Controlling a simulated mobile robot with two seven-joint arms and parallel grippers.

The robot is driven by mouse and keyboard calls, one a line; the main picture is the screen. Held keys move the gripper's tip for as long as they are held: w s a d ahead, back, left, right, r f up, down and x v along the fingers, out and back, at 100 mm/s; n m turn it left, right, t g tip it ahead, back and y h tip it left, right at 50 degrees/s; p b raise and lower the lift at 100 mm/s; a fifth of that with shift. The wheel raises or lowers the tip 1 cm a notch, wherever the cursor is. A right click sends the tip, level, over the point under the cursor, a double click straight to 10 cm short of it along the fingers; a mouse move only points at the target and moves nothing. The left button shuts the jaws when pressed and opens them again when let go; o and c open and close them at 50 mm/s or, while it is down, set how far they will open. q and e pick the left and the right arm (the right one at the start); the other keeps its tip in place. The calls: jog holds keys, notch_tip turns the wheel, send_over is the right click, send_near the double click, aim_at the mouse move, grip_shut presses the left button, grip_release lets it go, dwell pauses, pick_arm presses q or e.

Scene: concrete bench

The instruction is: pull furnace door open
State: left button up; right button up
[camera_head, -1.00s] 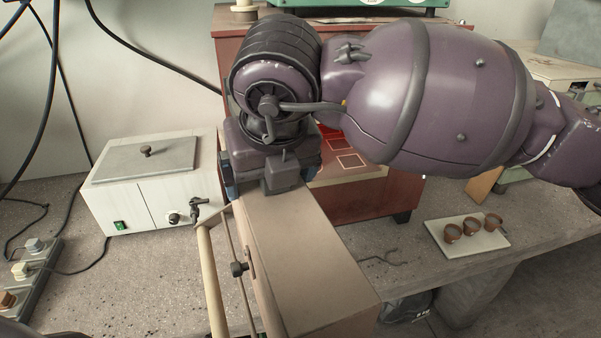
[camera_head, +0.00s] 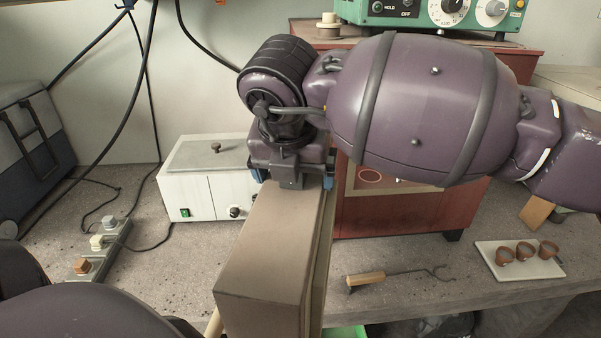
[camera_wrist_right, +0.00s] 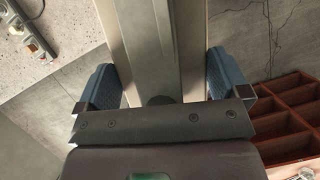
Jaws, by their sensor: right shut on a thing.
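The furnace (camera_head: 400,212) is a red-brown box at the back of the bench, with a green control box (camera_head: 430,12) on top. Its door (camera_head: 265,240) is a thick grey-beige slab that sticks out toward me, and part of the furnace front shows to its right. My right gripper (camera_head: 292,182) is shut on the far upper part of the door, with a blue finger on each side. The wrist view shows the door (camera_wrist_right: 165,45) between both fingers. My right arm hides much of the furnace front. My left gripper is out of view.
A white lidded box (camera_head: 205,180) stands left of the door. A power strip (camera_head: 105,245) and cables lie farther left, beside a blue-grey case (camera_head: 35,150). Wood-handled tongs (camera_head: 365,279) and a pale tray (camera_head: 545,268) with three brown cups lie right, near the bench edge.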

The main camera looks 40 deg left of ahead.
jog(key=shift+r, duration=0.25)
jog(key=o, duration=0.9)
jog(key=shift+f, duration=0.1)
jog(key=v, duration=1.1)
